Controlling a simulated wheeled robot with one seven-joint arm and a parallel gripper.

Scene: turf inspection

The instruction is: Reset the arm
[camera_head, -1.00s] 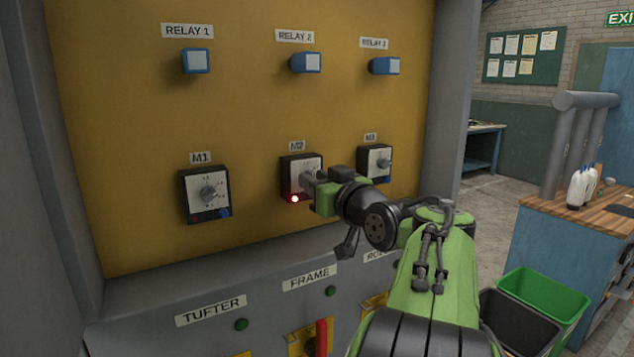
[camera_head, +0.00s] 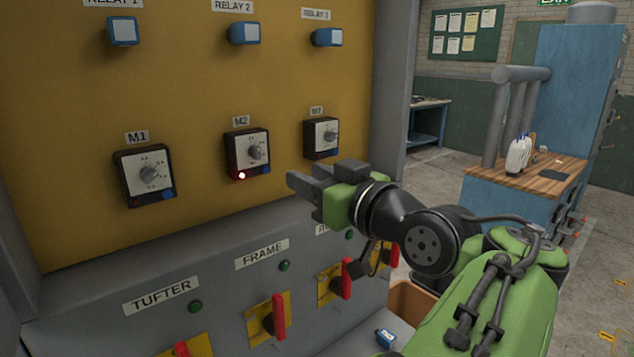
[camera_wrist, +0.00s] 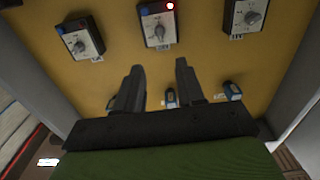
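My gripper (camera_head: 304,190) is raised in front of the yellow panel (camera_head: 75,90), to the right of the M2 dial box (camera_head: 247,153) and below the M3 box (camera_head: 321,138). It touches neither in the head view. In the wrist view its two dark fingers stand apart with nothing between them (camera_wrist: 159,75). The M2 box has a lit red lamp (camera_head: 242,175) at its lower left. The M1 box (camera_head: 146,176) is at the left. My green arm is bent and reaches in from the lower right.
Blue relay buttons (camera_head: 244,33) line the panel's top. Below, a grey console (camera_head: 100,325) carries red-handled switches (camera_head: 278,318) and green buttons (camera_head: 284,266). A wood-topped blue bench (camera_head: 500,192) stands at right, with open floor beyond the panel.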

